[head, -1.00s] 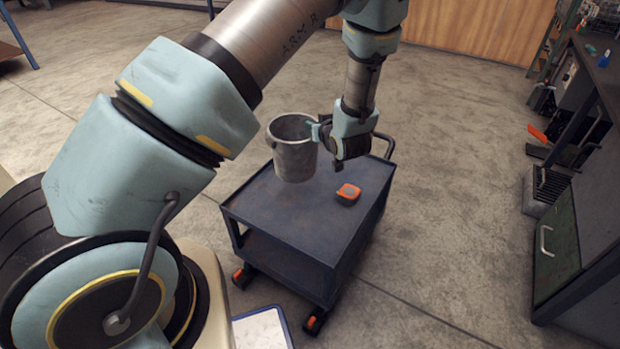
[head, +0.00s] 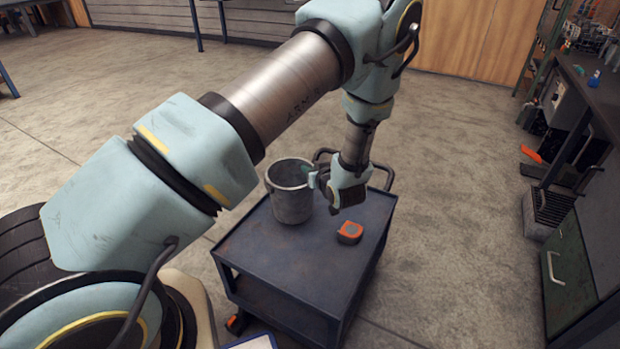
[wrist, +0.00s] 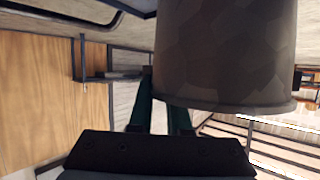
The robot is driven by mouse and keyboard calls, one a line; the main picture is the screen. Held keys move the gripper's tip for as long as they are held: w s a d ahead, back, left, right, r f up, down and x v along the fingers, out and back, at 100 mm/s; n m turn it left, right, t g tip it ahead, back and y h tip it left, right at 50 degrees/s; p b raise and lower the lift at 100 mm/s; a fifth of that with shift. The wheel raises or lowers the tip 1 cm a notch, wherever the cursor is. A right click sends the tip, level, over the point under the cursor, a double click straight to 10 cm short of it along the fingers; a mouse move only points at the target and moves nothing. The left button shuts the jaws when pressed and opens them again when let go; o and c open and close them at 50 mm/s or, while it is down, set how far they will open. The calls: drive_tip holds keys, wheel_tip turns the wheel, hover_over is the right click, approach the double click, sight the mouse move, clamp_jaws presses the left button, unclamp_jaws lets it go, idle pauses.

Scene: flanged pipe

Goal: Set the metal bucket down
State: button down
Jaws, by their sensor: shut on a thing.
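A grey metal bucket (head: 290,192) is upright over the back left part of the dark blue cart's top (head: 300,262). Its base looks at or very close to the surface; I cannot tell for sure whether it touches. My gripper (head: 318,181) is at the bucket's right side near the rim, shut on its wall. In the wrist view the bucket (wrist: 225,50) fills the upper right, and my gripper's green fingers (wrist: 162,100) reach up to its edge. Part of the grip is hidden behind the bucket.
An orange and grey tape measure (head: 350,232) lies on the cart, right of the bucket. The cart's handle (head: 385,175) is behind my gripper. The front of the cart's top is clear. A workbench with a green drawer (head: 570,265) stands at the right.

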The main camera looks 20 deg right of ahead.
drive_tip(key=shift+f, duration=1.2)
drive_tip(key=c, duration=0.8)
unclamp_jaws()
drive_tip(key=shift+f, duration=0.1)
drive_tip(key=shift+c, duration=0.2)
drive_tip(key=v, duration=1.2)
